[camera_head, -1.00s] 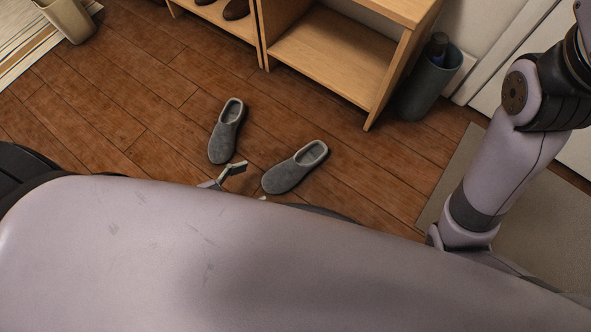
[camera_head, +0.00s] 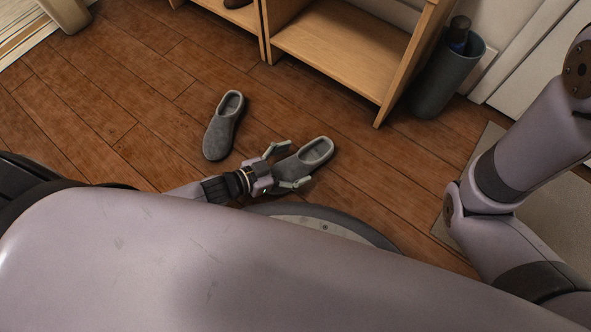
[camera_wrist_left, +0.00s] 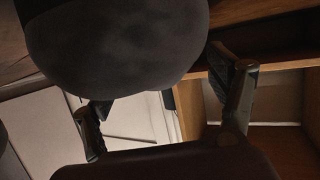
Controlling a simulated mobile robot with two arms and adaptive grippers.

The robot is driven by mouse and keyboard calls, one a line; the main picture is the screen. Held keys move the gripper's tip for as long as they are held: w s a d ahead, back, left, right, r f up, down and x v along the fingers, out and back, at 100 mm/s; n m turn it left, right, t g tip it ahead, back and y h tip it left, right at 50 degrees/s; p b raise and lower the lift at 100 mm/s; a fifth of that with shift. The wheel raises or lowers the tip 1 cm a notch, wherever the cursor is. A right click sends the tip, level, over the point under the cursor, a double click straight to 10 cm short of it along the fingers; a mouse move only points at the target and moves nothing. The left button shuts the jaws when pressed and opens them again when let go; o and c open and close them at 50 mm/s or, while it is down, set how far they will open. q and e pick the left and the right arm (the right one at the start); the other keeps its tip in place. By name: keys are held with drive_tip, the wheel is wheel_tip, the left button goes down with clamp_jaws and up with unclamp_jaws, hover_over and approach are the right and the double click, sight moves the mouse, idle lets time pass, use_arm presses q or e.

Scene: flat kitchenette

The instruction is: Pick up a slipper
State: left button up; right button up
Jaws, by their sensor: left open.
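Two grey slippers lie on the wooden floor. The left slipper (camera_head: 223,126) lies apart from my gripper. The right slipper (camera_head: 308,158) has its toe end between the open fingers of my left gripper (camera_head: 284,168), which partly hide it. In the left wrist view, a dark rounded slipper toe (camera_wrist_left: 118,42) fills the upper middle, with the open fingers of my left gripper (camera_wrist_left: 165,98) on both sides of it. Whether the fingers touch the slipper cannot be told. My right arm shows at the right of the head view, but its gripper is out of view.
A wooden shelf (camera_head: 335,50) stands behind the slippers, with a grey bin (camera_head: 446,80) holding a dark bottle (camera_head: 458,32) beside it. A grey mat (camera_head: 548,205) lies at the right. A beige bin (camera_head: 68,14) and striped rug (camera_head: 22,30) are at the far left. Floor left of the slippers is clear.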

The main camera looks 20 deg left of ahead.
use_arm(q)
drive_tip(key=shift+b+x, duration=0.35)
drive_tip(key=shift+x, duration=0.65)
drive_tip(key=shift+c, duration=0.6)
drive_tip(key=c, duration=1.3)
drive_tip(key=shift+o, duration=0.2)
